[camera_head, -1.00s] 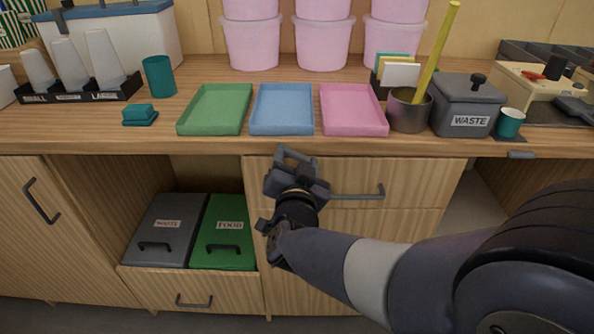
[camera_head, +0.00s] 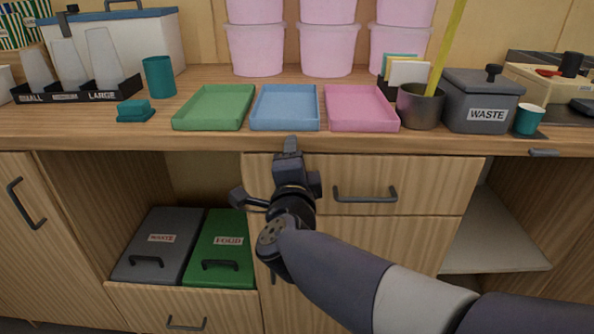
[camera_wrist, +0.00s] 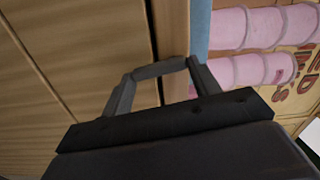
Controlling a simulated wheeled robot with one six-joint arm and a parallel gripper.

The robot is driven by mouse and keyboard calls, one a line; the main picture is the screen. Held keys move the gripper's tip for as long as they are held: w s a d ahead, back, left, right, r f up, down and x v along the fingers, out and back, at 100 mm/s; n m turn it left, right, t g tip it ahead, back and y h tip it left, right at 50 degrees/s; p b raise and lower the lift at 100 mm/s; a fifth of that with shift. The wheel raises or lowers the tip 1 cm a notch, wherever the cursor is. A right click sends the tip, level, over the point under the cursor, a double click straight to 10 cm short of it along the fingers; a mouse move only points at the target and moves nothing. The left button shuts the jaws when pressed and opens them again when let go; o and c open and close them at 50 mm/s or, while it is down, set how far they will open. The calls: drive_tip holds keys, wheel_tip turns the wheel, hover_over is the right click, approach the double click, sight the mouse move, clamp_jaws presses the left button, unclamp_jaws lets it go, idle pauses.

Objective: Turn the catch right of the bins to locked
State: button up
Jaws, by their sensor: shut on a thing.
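My gripper (camera_head: 291,148) is in front of the left end of the drawer (camera_head: 400,178), right of the bins, with its tips at the counter's front edge. It is seen edge-on, its jaws one above the other. In the wrist view my gripper (camera_wrist: 160,69) shows its grey jaws brought together beside the wooden front. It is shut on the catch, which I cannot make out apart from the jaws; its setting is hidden. The grey waste bin (camera_head: 158,250) and green food bin (camera_head: 222,250) sit in the open compartment at lower left.
The drawer handle (camera_head: 365,194) juts out just right of my gripper. The counter (camera_head: 150,122) overhangs above, with green (camera_head: 214,106), blue (camera_head: 285,107) and pink trays (camera_head: 360,108) near its edge. An open shelf (camera_head: 490,245) is at the right.

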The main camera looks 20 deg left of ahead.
drive_tip(key=shift+a+f+m+b, duration=0.15)
drive_tip(key=shift+m+b, duration=0.4)
drive_tip(key=shift+m, duration=0.45)
drive_tip(key=o, duration=1)
drive_tip(key=p+v, duration=0.2)
drive_tip(key=v, duration=0.9)
drive_tip(key=shift+w+a, duration=0.1)
